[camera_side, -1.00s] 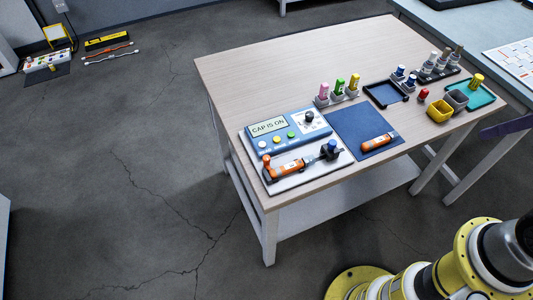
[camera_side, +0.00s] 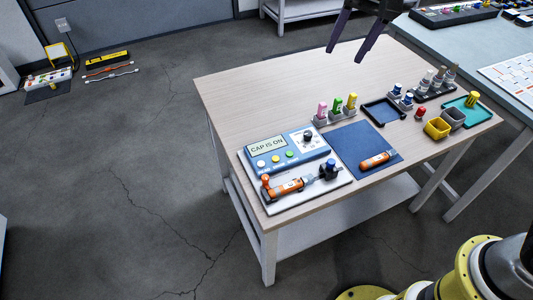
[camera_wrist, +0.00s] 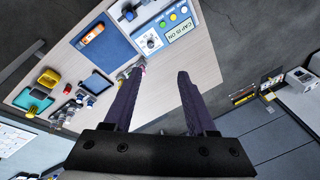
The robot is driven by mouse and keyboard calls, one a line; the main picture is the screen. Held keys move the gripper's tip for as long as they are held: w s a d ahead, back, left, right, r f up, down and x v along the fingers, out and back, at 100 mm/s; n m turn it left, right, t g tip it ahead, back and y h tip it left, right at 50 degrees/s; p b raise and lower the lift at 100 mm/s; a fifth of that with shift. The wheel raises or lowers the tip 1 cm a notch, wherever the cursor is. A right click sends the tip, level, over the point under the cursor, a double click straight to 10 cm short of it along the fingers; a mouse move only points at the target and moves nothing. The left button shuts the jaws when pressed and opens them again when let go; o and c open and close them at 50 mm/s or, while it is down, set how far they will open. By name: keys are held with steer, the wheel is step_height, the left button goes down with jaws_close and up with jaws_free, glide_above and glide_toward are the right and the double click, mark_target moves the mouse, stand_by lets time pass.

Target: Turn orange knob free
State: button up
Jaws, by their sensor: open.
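The orange knob (camera_side: 265,179) stands at the left end of a white fixture plate (camera_side: 312,197) on the table. Beside it an orange pen-shaped device (camera_side: 289,187) lies in the fixture, with a dark clamp and blue knob (camera_side: 330,164) at its right end. A blue panel (camera_side: 287,150) behind reads "CAP IS ON". My gripper (camera_side: 345,54) is open and empty, high above the back of the table, well apart from the fixture. In the wrist view my gripper's two dark fingers (camera_wrist: 160,74) are spread; the orange knob cannot be made out there.
A second orange device (camera_side: 376,160) lies on a blue mat (camera_side: 362,140). Capped bottles (camera_side: 337,104) stand in a rack behind. A black tray (camera_side: 384,112), a yellow bin (camera_side: 437,129) and a teal tray (camera_side: 482,115) are at the right. The table's back left is clear.

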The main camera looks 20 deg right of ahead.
steer(key=w+a+f+g, duration=0.1)
steer(key=w+a+f, duration=0.4)
steer(key=a+f, duration=0.45)
steer(key=n+g+h, duration=0.1)
steer(key=n+g, duration=0.1)
glide_toward(265, 177)
step_height(265, 177, down, 8)
steer(key=shift+d+f, duration=0.1)
jaws_close()
